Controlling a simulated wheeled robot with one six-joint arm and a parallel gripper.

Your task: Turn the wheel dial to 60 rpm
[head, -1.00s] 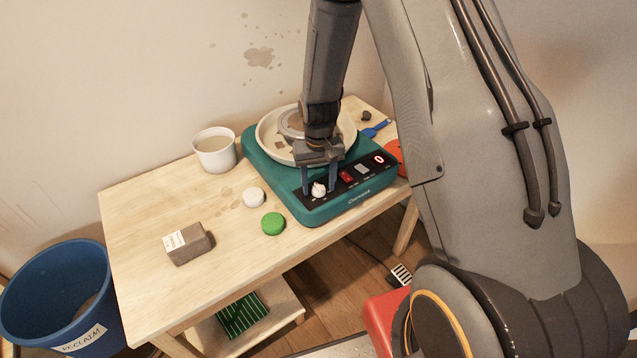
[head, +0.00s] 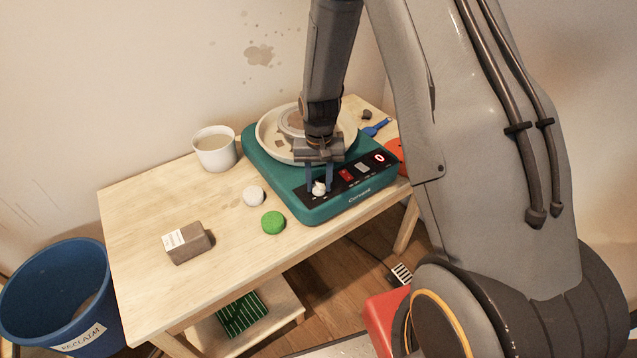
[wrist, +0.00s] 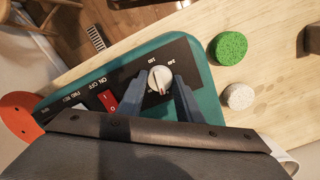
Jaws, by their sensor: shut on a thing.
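The pottery wheel (head: 326,206) is a teal box with a cream splash pan on top, standing on the wooden table. Its black front panel carries a white dial (head: 319,188), a red switch (head: 346,176) and a red display (head: 379,158) that reads 0. My gripper (head: 320,186) points down over the panel, its two blue fingers on either side of the dial, shut on it. In the wrist view the dial (wrist: 159,79) sits between the fingertips, with a red mark near its lower edge. Some numbers around it show; my gripper hides the others.
A green sponge (head: 273,222), a white round piece (head: 253,196), a clay block (head: 188,243) and a white cup (head: 214,150) are on the table left of the wheel. A blue tool (head: 376,128) lies behind it. A blue bin (head: 60,290) stands on the floor.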

